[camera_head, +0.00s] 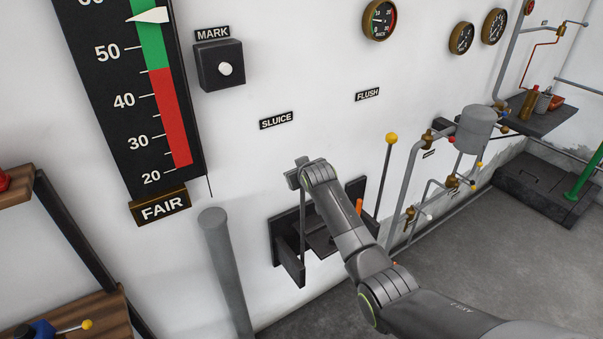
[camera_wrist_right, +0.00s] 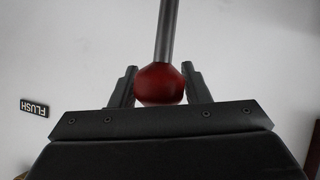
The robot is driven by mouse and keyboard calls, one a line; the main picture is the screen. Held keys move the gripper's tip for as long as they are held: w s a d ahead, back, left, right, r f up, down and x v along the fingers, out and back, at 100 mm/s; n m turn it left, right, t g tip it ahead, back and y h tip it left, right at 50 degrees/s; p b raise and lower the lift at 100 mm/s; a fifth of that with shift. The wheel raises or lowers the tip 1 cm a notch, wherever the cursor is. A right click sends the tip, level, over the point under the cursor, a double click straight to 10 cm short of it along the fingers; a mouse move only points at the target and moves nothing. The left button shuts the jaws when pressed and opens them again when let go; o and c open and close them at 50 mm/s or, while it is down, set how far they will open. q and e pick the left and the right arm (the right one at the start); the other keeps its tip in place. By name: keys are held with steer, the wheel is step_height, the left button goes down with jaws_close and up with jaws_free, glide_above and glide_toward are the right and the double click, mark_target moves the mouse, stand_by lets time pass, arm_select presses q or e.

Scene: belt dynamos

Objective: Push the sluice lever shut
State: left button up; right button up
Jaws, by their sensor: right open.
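The sluice lever shows in the head view as a thin dark rod (camera_head: 302,225) rising from a black wall bracket (camera_head: 287,262), below the SLUICE label (camera_head: 276,120). My right gripper (camera_head: 299,173) is at the top of this rod and hides its knob there. In the right wrist view the lever's red knob (camera_wrist_right: 160,84) sits between the two fingers of my right gripper, with the grey rod (camera_wrist_right: 166,30) leading away from it. The fingers are open around the knob; whether either touches it I cannot tell. My left gripper is not in view.
Right of my arm stands the flush lever with a yellow knob (camera_head: 391,138). A grey post (camera_head: 224,270) stands left of the bracket. A tall gauge (camera_head: 130,90) and a MARK box (camera_head: 221,65) hang on the wall. Pipes and a grey tank (camera_head: 477,128) are farther right.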

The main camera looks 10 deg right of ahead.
steer(key=shift+o, duration=1.2)
steer(key=shift+w+a, duration=0.1)
steer(key=shift+w, duration=0.1)
steer(key=shift+o, duration=0.3)
steer(key=shift+w+f, duration=0.1)
steer(key=shift+f, duration=0.15)
steer(key=shift+v, duration=0.85)
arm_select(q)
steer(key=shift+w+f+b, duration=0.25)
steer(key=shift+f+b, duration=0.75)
arm_select(e)
steer(key=v, duration=1.5)
steer(key=shift+s+r, duration=0.25)
steer(key=shift+s, duration=0.1)
